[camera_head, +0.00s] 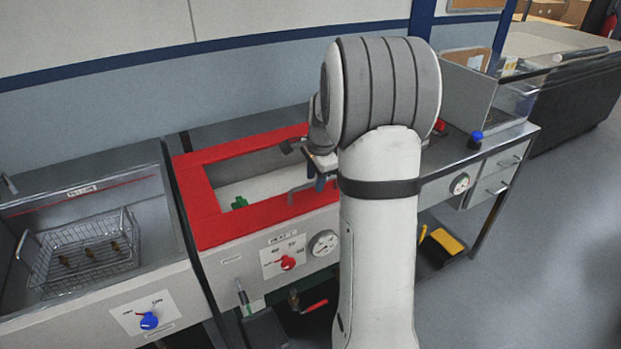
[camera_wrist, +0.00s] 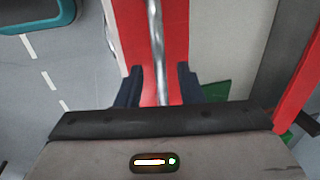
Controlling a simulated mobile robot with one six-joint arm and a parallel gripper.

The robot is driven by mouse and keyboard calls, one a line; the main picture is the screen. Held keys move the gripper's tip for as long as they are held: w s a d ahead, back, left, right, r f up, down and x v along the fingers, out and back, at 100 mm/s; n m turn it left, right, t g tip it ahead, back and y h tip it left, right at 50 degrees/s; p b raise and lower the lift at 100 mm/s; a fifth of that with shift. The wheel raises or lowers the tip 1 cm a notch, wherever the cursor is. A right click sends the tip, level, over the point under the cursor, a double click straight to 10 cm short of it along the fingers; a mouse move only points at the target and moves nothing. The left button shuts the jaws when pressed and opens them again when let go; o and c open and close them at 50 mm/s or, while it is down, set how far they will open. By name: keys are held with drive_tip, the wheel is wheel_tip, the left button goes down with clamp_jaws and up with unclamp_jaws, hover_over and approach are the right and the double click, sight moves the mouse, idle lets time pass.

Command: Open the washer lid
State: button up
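The washer has a red rectangular lid frame (camera_head: 205,205), lying flat over a pale basin. A thin metal bar handle (camera_head: 291,197) stands at its front edge, partly hidden by my arm. In the wrist view, the silver handle bar (camera_wrist: 156,45) runs along the red front strip (camera_wrist: 128,20). My gripper (camera_wrist: 160,82) is open, its two dark blue fingers on either side of the bar, with gaps showing. In the head view, my gripper (camera_head: 321,180) is mostly hidden behind my arm at the lid's front right. A green object (camera_head: 239,202) shows inside the frame.
A wire basket (camera_head: 85,255) with small brass parts sits in the open tank at left. The washer's front panel has a red knob (camera_head: 287,263) and a gauge (camera_head: 323,243). A blue knob (camera_head: 149,321) is at lower left. The floor at right is clear.

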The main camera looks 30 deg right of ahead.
clamp_jaws()
idle(0.4)
